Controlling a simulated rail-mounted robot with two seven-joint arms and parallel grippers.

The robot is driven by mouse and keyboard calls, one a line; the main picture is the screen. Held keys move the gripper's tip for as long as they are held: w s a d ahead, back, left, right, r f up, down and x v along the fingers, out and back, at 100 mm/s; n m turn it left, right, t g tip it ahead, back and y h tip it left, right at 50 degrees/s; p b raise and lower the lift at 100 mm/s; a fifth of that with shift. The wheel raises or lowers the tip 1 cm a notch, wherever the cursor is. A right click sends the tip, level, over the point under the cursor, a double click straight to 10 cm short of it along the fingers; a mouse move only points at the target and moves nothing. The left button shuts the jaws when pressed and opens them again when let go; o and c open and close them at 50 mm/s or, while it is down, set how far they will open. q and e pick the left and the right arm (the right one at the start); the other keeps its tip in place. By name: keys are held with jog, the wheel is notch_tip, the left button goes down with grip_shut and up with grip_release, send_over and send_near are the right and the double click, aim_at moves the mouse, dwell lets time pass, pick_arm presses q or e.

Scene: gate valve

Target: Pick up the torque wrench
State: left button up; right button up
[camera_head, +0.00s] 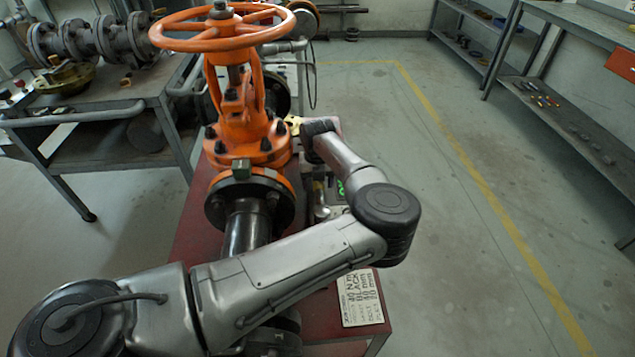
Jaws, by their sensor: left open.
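The torque wrench cannot be made out for certain. A small green-lit display (341,188) and some metal parts show in the gap beside my left forearm, mostly hidden. My left arm comes in from the bottom left, bends at a dark elbow and reaches back toward the valve. My left gripper (294,124) is small and partly hidden at the dark wrist, close to the right side of the orange gate valve (240,125). It is open, and nothing is seen held in it. My right gripper is out of view.
The valve's orange handwheel (222,40) rises above a dark red table (192,232). A printed plate (362,299) lies on the table at the front right. A grey workbench (110,110) with pipe fittings stands left, shelves (565,95) stand right. The floor between is clear.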

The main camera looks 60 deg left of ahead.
pick_arm(q)
jog(key=shift+w+r, duration=0.1)
jog(key=shift+c, duration=0.3)
grip_shut()
jog(key=shift+r, duration=0.1)
